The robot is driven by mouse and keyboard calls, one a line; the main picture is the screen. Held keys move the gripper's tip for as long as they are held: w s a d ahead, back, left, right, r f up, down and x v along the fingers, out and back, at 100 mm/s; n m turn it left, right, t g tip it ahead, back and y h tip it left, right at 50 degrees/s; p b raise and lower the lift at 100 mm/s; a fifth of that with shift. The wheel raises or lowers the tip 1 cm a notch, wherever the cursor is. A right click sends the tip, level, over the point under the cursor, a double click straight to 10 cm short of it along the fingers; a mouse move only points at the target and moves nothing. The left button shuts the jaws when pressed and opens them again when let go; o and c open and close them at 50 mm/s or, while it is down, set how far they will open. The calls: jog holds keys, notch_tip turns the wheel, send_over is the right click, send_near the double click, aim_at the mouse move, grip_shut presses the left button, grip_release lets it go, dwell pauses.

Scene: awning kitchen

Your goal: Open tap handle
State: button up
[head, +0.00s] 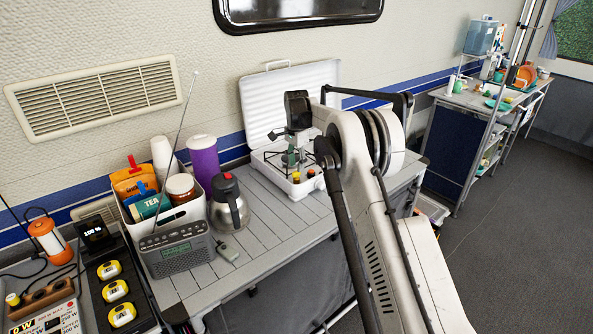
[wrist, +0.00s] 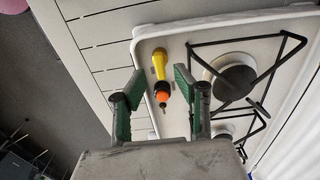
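A small yellow knob-like handle (wrist: 158,62) sits at the edge of the white camping stove (wrist: 215,25) in the wrist view. A black part with an orange cap (wrist: 162,96) is just below it. I cannot tell for sure which of these is the tap handle. In the head view the yellow piece (head: 296,177) and the orange piece (head: 311,173) are at the stove's front. My gripper (wrist: 159,78) is open, its green-padded fingers on either side of these pieces in the picture, with gaps showing. It also shows over the stove in the head view (head: 291,158). Contact is not visible.
The stove's raised lid (head: 298,85) stands behind my gripper. Black pot supports (wrist: 250,68) lie beside the fingers. A steel jug (head: 228,207), a radio (head: 177,249) and a purple cup (head: 203,160) stand left on the slatted table (head: 270,230). Slats between jug and stove are clear.

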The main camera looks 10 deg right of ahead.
aim_at(296, 171)
jog(key=shift+f, duration=1.55)
grip_shut()
